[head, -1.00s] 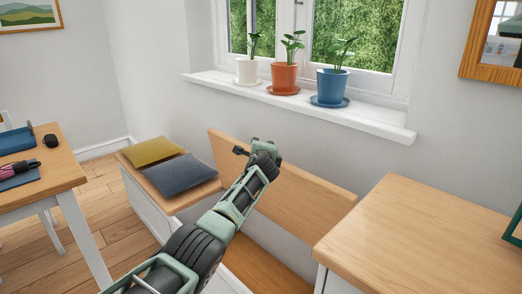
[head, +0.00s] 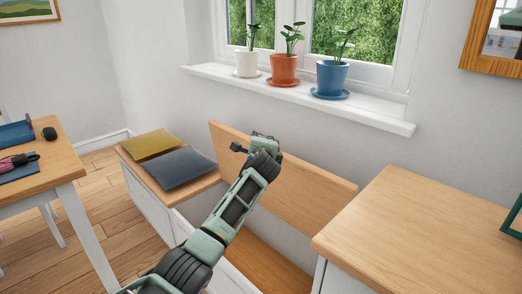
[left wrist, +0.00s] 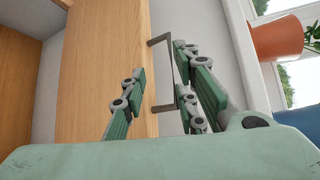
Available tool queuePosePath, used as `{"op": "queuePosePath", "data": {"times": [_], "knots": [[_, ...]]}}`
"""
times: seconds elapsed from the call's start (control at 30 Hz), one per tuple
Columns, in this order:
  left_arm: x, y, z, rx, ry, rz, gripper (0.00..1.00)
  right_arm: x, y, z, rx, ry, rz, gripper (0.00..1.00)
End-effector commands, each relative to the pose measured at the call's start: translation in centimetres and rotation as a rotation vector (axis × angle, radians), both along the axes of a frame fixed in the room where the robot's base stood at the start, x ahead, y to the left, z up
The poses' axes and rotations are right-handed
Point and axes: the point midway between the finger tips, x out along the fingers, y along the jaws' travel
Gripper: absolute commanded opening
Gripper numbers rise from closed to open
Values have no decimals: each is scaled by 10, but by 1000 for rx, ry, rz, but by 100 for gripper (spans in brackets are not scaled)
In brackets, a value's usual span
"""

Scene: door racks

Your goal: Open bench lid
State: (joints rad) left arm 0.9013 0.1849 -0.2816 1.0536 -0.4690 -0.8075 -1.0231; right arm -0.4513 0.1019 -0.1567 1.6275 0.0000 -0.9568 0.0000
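The bench lid (head: 305,185) is a light wooden panel, raised and tilted up near the wall under the window. The open bench shows a wooden inside (head: 262,262) below it. My left gripper (head: 254,142) is at the lid's upper edge, left of its middle. In the left wrist view, the lid (left wrist: 95,70) fills the left middle, with a dark bracket handle (left wrist: 168,62) at its edge. The left gripper's fingers (left wrist: 160,62) are spread apart around the handle, without clearly clamping it. My right gripper is not in view.
Yellow (head: 153,144) and blue-grey (head: 180,167) cushions lie on the bench's left section. White, orange (head: 284,68) and blue (head: 331,77) plant pots stand on the windowsill (head: 300,98) above. A wooden-topped cabinet (head: 425,225) is at right, a table (head: 58,160) at left.

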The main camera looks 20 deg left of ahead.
Motion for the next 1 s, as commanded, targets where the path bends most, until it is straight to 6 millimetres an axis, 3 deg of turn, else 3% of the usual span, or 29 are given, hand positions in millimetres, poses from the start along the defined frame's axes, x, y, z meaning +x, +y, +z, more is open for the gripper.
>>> {"op": "queuePosePath", "data": {"times": [0.3, 0.5, 1.0], "knots": [[-39, -18, 11, 0, -2, -2, 28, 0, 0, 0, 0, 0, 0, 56], [-54, -25, 15, 0, -1, -1, 28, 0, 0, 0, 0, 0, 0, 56], [-58, -27, 17, -1, -1, 0, 28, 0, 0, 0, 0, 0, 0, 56]]}}
